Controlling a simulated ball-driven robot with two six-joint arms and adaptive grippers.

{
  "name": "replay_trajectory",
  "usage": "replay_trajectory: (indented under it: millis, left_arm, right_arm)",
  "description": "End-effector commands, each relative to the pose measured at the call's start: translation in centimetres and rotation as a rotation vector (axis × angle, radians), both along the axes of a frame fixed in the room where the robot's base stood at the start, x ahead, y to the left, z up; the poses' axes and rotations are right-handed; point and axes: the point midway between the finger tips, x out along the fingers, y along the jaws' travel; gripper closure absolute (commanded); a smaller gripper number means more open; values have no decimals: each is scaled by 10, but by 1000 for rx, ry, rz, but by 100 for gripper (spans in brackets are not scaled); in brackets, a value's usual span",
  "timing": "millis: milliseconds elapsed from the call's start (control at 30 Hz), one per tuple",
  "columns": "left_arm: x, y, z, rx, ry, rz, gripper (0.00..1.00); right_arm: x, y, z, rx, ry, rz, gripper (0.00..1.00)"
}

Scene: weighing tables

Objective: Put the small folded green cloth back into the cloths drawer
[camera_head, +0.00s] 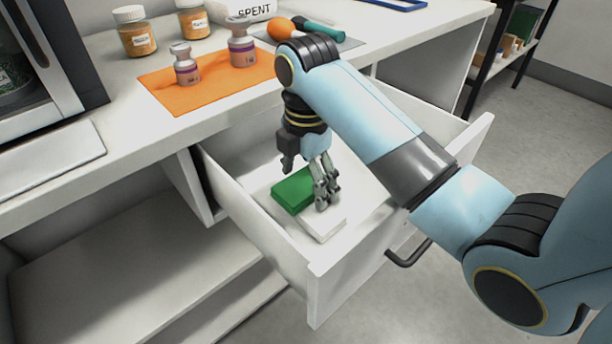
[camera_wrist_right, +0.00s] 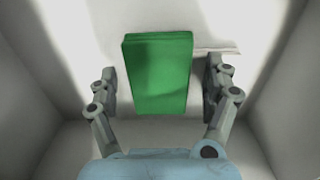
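The small folded green cloth (camera_head: 291,191) lies in the open drawer (camera_head: 352,280). A folded white cloth (camera_head: 323,226) is beside or partly under it; I cannot tell which. My right gripper (camera_head: 306,183) points down into the drawer over the green cloth. In the right wrist view its fingers (camera_wrist_right: 162,85) stand apart, one on each side of the green cloth (camera_wrist_right: 160,75), with a gap showing on both sides. The gripper is open. My left gripper is not in view.
On the counter, an orange mat (camera_head: 205,93) bears two small bottles (camera_head: 185,65). The drawer walls are close around my right gripper.

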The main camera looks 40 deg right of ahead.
Motion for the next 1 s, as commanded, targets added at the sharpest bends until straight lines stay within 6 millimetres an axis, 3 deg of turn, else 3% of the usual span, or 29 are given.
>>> replay_trajectory:
  millis: [333, 600, 700, 1000]
  left_arm:
    - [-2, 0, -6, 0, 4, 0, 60]
    - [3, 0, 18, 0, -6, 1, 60]
    - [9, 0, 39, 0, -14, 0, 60]
    - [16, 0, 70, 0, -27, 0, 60]
  right_arm:
    - [1, 0, 9, -1, -4, 0, 17]
    - [1, 0, 77, -1, -7, 0, 17]
    - [0, 0, 100, -1, -4, 0, 17]
    - [-1, 0, 130, 0, -1, 0, 17]
